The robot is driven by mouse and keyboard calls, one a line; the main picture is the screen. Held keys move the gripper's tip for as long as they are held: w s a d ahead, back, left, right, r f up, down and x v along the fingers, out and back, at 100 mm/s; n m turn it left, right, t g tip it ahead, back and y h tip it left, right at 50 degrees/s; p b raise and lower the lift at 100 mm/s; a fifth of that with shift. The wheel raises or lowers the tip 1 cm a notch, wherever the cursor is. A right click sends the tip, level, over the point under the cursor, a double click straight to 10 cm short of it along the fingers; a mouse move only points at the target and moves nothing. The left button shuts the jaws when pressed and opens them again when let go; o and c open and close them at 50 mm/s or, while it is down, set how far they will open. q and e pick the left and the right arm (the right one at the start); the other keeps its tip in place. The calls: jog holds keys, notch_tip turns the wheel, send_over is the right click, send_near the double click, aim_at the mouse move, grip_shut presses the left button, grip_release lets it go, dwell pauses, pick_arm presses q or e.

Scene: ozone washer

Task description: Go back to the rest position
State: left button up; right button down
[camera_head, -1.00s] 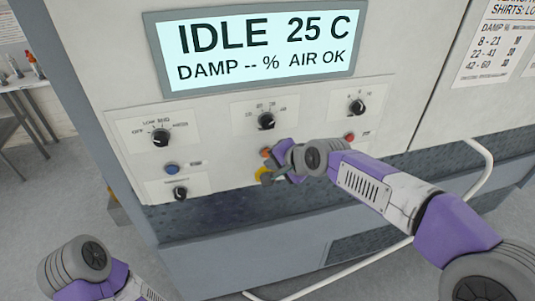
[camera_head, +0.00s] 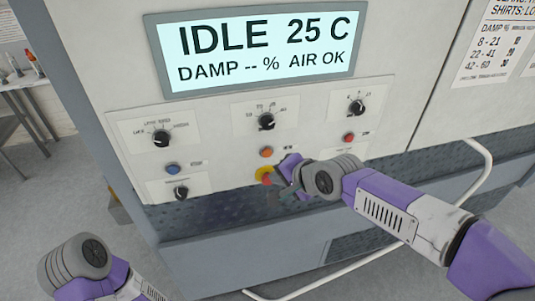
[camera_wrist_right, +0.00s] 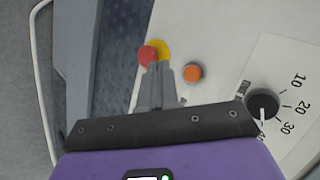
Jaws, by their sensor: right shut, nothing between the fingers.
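My right gripper (camera_head: 279,190) is in front of the lower control panel of the washer (camera_head: 225,185), just right of the red and yellow button (camera_head: 264,175). In the right wrist view its fingers (camera_wrist_right: 157,88) are together and empty, and their tips overlap the red button (camera_wrist_right: 148,55) in the picture. Whether they touch it I cannot tell. An orange button (camera_head: 266,152) sits above it and also shows in the wrist view (camera_wrist_right: 193,72). My left arm's grey joint (camera_head: 75,268) shows at the lower left; its gripper is out of view.
The display (camera_head: 262,50) reads IDLE 25 C, DAMP -- %, AIR OK. Dials (camera_head: 162,138), (camera_head: 266,121) and (camera_head: 357,107) stick out from the panel. A white rail (camera_head: 484,178) curves at the right. A small table (camera_head: 18,82) stands far left.

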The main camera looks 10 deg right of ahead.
jog(key=shift+f, duration=0.1)
dwell(0.4)
notch_tip(320, 180, down, 35)
jog(key=s+a+n+g+h+b, duration=0.1)
jog(key=s+a+n+g+b, duration=0.15)
jog(key=n+g+b, duration=0.4)
jog(key=s+a+f+g+b, duration=0.1)
jog(key=s+f+b, duration=0.2)
jog(key=s+f, duration=0.5)
jog(key=s+f+n+y+b, duration=0.1)
jog(key=s+f+b, duration=0.3)
jog(key=s+f, duration=0.4)
notch_tip(320, 180, down, 8)
jog(key=shift+s+a+r+g, duration=0.25)
jog(key=shift+a+g, duration=0.1)
